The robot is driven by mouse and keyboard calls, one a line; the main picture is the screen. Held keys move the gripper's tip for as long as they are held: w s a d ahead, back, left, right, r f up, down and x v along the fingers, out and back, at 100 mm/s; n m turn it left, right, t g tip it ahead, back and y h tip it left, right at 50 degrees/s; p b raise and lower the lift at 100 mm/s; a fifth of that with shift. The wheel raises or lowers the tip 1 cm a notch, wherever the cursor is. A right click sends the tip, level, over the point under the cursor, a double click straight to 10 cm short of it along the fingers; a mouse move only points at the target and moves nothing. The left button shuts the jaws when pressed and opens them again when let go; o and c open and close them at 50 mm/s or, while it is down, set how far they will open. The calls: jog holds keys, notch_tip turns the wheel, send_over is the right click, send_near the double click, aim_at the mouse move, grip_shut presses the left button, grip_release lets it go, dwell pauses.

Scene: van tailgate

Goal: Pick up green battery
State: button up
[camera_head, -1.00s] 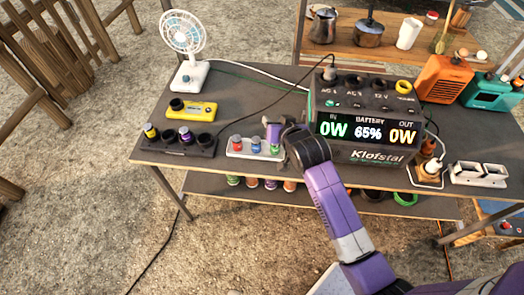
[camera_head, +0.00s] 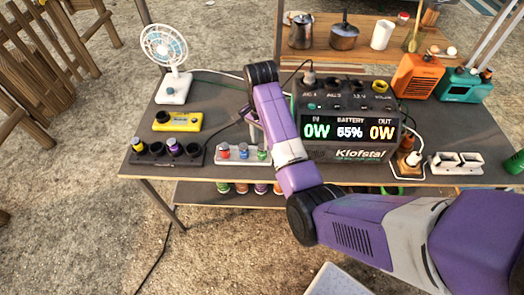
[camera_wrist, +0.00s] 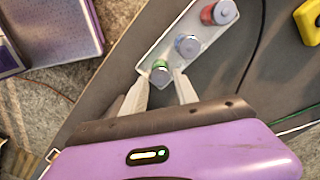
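The green battery (camera_head: 262,155) stands at the right end of a white tray (camera_head: 230,160), beside a blue battery (camera_head: 243,153) and a red battery (camera_head: 225,151). In the wrist view the green battery (camera_wrist: 160,72) is at the tray's near end, showing a grey top and a green rim. My gripper (camera_wrist: 160,76) is open, with one white fingertip on each side of that battery in the picture. Whether the tips are above it or touching it, I cannot tell. In the head view my arm largely hides the gripper.
A black holder (camera_head: 165,157) with yellow and purple batteries and a yellow device (camera_head: 178,121) stand left of the tray. A fan (camera_head: 172,88) is behind. The power station (camera_head: 348,140) stands close on the right. Cables cross the table behind the tray.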

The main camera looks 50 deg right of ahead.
aim_at(262, 146)
jog(key=shift+d+f+p, duration=0.1)
jog(key=shift+f+p, duration=0.25)
jog(key=shift+f, duration=2.85)
grip_shut()
